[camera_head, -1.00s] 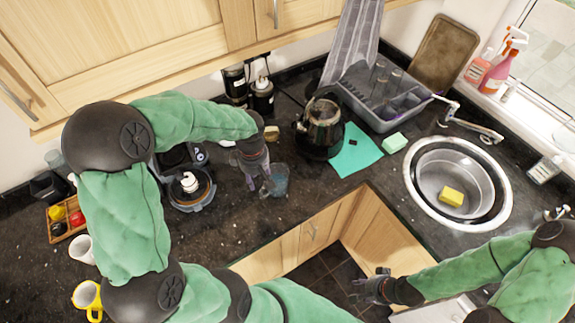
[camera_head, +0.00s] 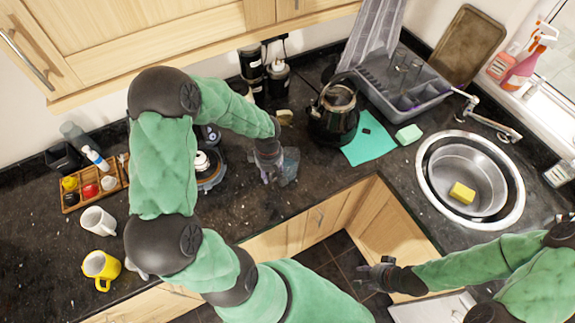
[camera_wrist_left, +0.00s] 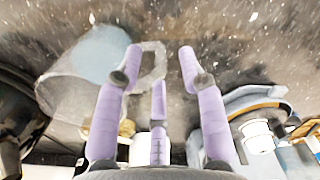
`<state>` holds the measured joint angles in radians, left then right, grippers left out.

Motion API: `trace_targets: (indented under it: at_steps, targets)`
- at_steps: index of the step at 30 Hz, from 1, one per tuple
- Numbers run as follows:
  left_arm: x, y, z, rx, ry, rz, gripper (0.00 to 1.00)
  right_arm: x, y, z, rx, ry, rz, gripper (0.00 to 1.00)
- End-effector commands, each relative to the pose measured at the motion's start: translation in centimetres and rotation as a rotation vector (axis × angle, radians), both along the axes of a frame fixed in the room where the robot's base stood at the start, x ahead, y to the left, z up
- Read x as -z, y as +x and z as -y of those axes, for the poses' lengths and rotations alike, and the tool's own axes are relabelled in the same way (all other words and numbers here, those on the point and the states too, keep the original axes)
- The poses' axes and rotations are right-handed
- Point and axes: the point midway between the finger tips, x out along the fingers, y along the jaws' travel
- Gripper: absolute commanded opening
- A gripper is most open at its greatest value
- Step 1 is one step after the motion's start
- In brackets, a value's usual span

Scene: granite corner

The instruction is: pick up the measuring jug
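The measuring jug (camera_head: 291,163) is a clear, bluish vessel on the dark granite counter, left of and in front of the kettle. My left gripper (camera_head: 271,180) is at the jug's left side. In the left wrist view the jug (camera_wrist_left: 75,90) lies at the left, and its clear handle reaches between the spread purple fingers of the left gripper (camera_wrist_left: 160,75). These fingers are open and do not visibly clamp the handle. My right gripper (camera_head: 368,275) is empty, low in front of the cabinets, with its fingers apart.
A black glass kettle (camera_head: 334,112) stands behind the jug on the right, near a teal cloth (camera_head: 368,146). A round appliance (camera_head: 207,168) stands close left of my left gripper. The sink (camera_head: 426,176) is at the right. Mugs and a wooden tray (camera_head: 72,203) are far left.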

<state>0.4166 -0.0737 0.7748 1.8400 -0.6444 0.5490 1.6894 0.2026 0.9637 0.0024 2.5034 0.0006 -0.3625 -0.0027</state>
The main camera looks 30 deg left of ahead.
Motion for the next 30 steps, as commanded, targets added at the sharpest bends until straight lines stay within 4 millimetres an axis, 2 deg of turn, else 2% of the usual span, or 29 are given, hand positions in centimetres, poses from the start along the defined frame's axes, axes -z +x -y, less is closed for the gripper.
trace_targets:
  at_steps: [3,10,11,15,30]
  targets:
    - [0.94,-0.01,0.03,0.000,-0.001,0.000,0.40,0.07,0.01,0.00,0.000,0.000,0.000,0.40]
    - [1.03,0.02,0.03,0.000,-0.001,0.001,0.40,0.06,0.00,0.00,0.000,0.000,0.000,0.40]
    - [1.02,0.02,0.03,0.000,-0.001,0.001,0.37,0.06,0.00,0.00,0.000,0.000,0.000,0.40]
    - [1.01,0.01,0.03,0.000,-0.001,0.001,0.00,0.06,0.01,0.00,0.000,0.000,0.000,0.40]
    - [0.84,0.08,-0.02,0.000,0.000,0.003,0.00,0.06,0.00,0.00,0.000,0.000,0.000,0.40]
